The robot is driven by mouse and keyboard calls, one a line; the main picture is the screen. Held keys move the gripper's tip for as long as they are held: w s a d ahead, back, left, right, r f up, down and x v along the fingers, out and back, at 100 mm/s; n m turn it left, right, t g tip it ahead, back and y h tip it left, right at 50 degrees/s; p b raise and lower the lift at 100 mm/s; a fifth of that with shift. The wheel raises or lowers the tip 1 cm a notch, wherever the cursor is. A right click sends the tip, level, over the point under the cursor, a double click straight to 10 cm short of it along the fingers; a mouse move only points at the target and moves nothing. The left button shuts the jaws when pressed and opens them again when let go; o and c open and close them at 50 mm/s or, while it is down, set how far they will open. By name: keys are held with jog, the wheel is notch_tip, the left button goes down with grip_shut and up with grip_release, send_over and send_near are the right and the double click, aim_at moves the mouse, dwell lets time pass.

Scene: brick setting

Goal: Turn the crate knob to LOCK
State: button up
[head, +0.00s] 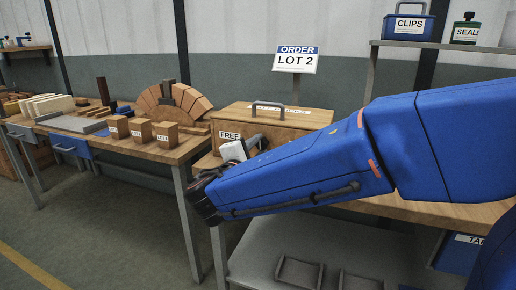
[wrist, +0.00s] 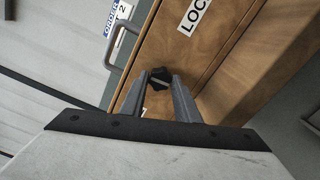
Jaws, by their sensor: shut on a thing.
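The wooden crate (head: 310,119) stands on the bench, with a grey handle on its lid. Its front carries a FREE label (head: 229,135) on the left in the head view. In the wrist view a label beginning "LOC" (wrist: 195,15) shows on the same wooden front, cut off by the frame edge. The dark knob (wrist: 159,74) sits between the two fingers of my gripper (wrist: 160,81), which is shut on it. A pale line shows on the knob; I cannot tell clearly which label it points to. In the head view my arm hides the knob.
An ORDER LOT 2 sign (head: 296,60) stands behind the crate. Labelled wooden blocks (head: 141,130) and a brick arch (head: 176,101) stand on the left bench. A shelf (head: 450,46) is at upper right.

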dwell(0.3)
jog(key=o, duration=1.1)
jog(key=shift+c, duration=0.2)
jog(key=shift+s, duration=0.1)
jog(key=v, duration=1.7)
jog(key=shift+s+a, duration=0.1)
jog(key=shift+s, duration=0.05)
